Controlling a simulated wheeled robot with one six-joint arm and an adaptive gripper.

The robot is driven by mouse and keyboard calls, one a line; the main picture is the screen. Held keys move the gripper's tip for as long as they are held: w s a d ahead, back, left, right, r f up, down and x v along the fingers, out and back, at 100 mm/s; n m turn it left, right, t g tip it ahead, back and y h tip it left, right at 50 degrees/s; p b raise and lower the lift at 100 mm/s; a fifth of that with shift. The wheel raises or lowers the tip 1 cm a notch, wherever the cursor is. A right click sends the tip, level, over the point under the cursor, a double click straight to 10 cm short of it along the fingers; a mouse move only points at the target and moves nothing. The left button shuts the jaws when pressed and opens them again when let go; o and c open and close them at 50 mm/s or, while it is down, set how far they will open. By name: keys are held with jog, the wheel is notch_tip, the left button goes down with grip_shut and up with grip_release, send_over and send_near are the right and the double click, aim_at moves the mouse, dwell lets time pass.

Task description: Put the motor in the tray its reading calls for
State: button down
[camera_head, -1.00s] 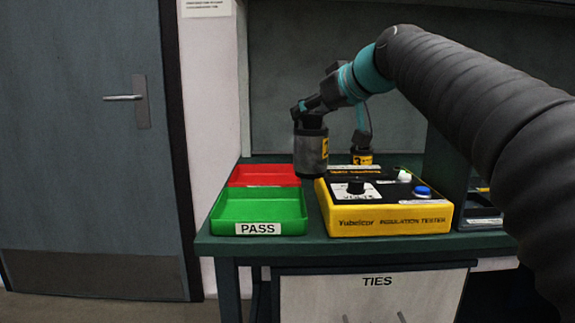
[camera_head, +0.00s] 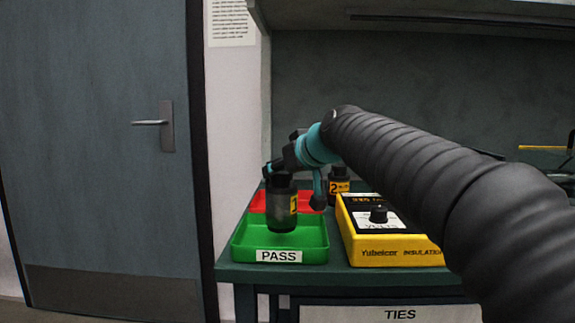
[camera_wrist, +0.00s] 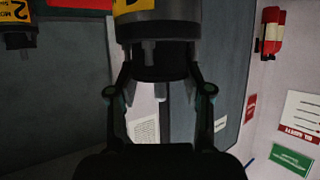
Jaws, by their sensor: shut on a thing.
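In the wrist view my gripper (camera_wrist: 160,88) is shut on the end of the motor (camera_wrist: 157,52); the yellow label shows at the top edge. A red tray (camera_head: 315,203) lies behind the green one, partly hidden by the motor and arm. The yellow insulation tester (camera_head: 385,252) stands right of the trays, its right part behind my arm. I cannot read its result.
A second motor (camera_head: 339,184), labelled 2, stands at the back behind the tester; it also shows in the wrist view (camera_wrist: 17,30). The green bench's (camera_head: 236,271) left edge is close to the trays. A door (camera_head: 100,130) is at the left. A shelf (camera_head: 420,15) overhangs the back.

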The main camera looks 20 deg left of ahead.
aim_at(287, 182)
jog(key=shift+f, duration=1.5)
jog(key=shift+f+b, duration=0.15)
jog(key=shift+b, duration=0.3)
jog(key=shift+c, duration=2.4)
grip_release()
jog(key=shift+f, duration=0.2)
jog(key=shift+r, duration=0.15)
jog(key=v, duration=1.2)
